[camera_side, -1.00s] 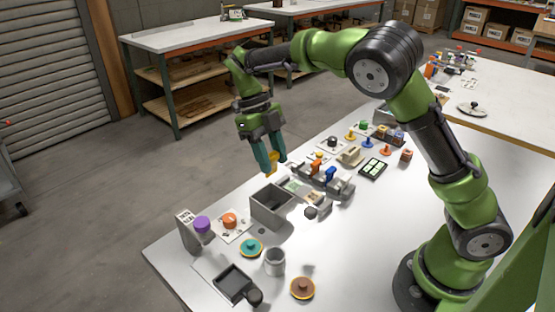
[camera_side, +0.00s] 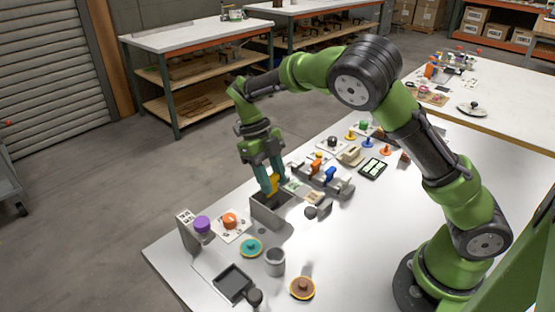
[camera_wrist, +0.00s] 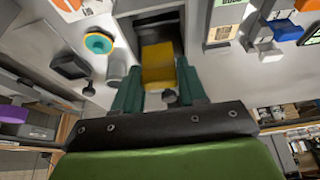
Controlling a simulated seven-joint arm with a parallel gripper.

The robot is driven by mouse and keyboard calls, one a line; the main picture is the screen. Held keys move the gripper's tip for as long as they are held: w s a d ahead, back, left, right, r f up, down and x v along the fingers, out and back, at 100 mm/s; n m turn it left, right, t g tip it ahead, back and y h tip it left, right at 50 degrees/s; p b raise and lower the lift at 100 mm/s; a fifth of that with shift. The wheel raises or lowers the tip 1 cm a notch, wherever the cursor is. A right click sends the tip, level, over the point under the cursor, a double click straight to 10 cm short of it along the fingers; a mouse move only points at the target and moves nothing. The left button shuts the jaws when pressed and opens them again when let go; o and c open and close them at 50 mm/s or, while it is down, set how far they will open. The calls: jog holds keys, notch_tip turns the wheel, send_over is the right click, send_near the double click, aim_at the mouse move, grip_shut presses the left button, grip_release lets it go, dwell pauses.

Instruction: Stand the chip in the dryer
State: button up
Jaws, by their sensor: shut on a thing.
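The yellow chip (camera_side: 273,184) is held in my gripper (camera_side: 267,188), whose teal fingers are shut on it and point down. It stands roughly upright at the mouth of a grey open-topped box (camera_side: 268,217), which looks like the dryer. In the side view I cannot tell whether its lower edge is inside the box. In the wrist view the chip (camera_wrist: 158,68) sits between the fingers (camera_wrist: 158,88), with the box (camera_wrist: 123,30) beyond it. The box floor is partly hidden by the chip and fingers.
A purple knob (camera_side: 202,224), an orange knob (camera_side: 230,221), a teal disc (camera_side: 251,248), a grey cup (camera_side: 275,262) and a brown disc (camera_side: 303,288) stand near the box. A dark tray (camera_side: 233,282) lies in front. Valves with blue and orange handles (camera_side: 322,172) are behind.

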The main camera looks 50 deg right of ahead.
jog(key=shift+f, duration=2)
jog(key=shift+f, duration=0.4)
jog(key=shift+f, duration=0.4)
jog(key=shift+f, duration=0.5)
dwell(0.4)
jog(key=o, duration=1)
jog(key=shift+c, duration=1)
jog(key=shift+o, duration=0.4)
jog(key=shift+r, duration=3.55)
